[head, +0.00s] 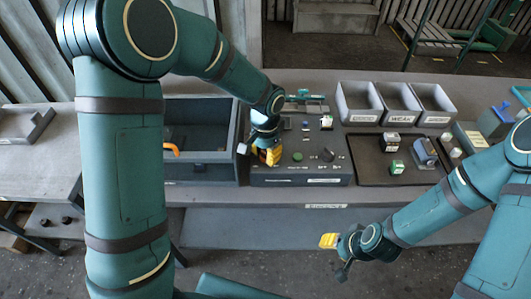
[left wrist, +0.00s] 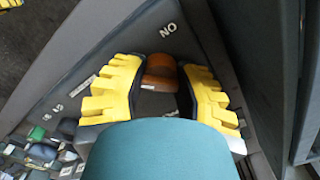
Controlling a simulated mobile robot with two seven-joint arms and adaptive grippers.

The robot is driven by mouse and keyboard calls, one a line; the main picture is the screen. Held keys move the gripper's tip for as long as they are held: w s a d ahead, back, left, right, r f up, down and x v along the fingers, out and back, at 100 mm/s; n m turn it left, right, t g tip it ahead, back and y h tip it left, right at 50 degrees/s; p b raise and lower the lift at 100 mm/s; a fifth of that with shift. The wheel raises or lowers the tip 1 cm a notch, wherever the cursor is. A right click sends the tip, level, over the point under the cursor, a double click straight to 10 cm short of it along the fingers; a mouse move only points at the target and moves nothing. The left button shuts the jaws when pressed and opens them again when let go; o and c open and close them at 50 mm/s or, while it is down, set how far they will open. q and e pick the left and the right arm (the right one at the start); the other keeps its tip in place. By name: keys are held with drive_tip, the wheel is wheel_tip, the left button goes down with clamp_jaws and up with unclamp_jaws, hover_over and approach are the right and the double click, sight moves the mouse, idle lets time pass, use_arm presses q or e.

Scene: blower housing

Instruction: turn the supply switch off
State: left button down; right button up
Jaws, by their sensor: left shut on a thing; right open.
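The supply switch's orange-brown handle (left wrist: 159,62) shows in the left wrist view between the yellow fingers of my left gripper (left wrist: 162,82), close to a white label that reads ON upside down. The gripper is shut on the handle. In the head view my left gripper (head: 268,155) is at the left part of the grey control panel (head: 305,181) and hides the switch there. How far the handle is turned I cannot tell. My right gripper (head: 332,243) is open and empty, in front of the bench and away from the panel.
A green button (head: 297,156) and a black knob (head: 327,155) are on the panel right of my left gripper. An open grey bin (head: 203,184) stands to the left. A dark tray (head: 371,177) with small parts lies to the right, with labelled grey bins (head: 398,119) behind.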

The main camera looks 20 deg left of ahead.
sight(266, 151)
idle(0.3)
use_arm(q)
drive_tip(key=c, duration=0.6)
unclamp_jaws()
wheel_tip(266, 151, up, 12)
idle(0.3)
